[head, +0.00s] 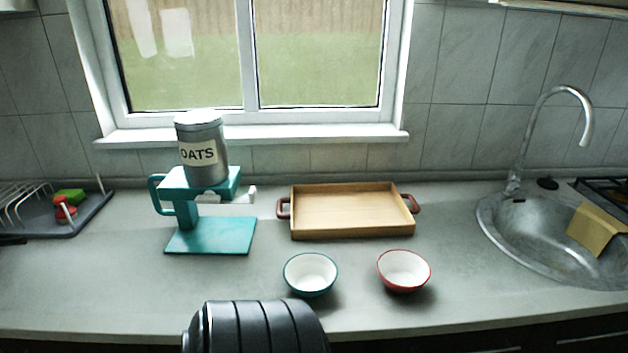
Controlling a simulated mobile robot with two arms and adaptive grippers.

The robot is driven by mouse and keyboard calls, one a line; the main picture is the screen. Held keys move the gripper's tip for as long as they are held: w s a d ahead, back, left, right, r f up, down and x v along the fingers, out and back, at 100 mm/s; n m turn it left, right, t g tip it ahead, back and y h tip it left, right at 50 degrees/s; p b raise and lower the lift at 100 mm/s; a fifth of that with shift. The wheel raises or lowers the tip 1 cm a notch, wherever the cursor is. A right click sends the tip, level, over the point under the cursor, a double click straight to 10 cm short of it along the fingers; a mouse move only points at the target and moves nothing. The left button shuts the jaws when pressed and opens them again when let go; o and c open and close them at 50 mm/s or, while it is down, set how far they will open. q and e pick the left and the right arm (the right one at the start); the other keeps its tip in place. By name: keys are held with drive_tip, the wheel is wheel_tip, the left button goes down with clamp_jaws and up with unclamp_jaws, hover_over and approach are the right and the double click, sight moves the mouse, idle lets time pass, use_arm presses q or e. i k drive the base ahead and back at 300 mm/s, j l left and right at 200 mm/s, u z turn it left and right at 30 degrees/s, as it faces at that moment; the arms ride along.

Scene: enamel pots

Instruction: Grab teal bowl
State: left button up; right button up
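The teal bowl (310,289) stands upright on the grey counter, near the front and just left of the picture's middle. It is white inside, looks empty, and its teal outside shows along the rim and front. A dark ribbed part of my own body is at the bottom edge, in front of the bowl and a little to its left. Neither gripper's fingers can be seen.
A red bowl (404,285) stands right of the teal bowl. Behind them is a wooden tray (352,212) with handles. A teal stand (210,237) bearing an OATS tin (203,150) is back left. A dish rack (45,215) is far left; a sink (530,230) is right.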

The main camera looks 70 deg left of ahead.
sight(310, 276)
drive_tip(key=u, duration=2)
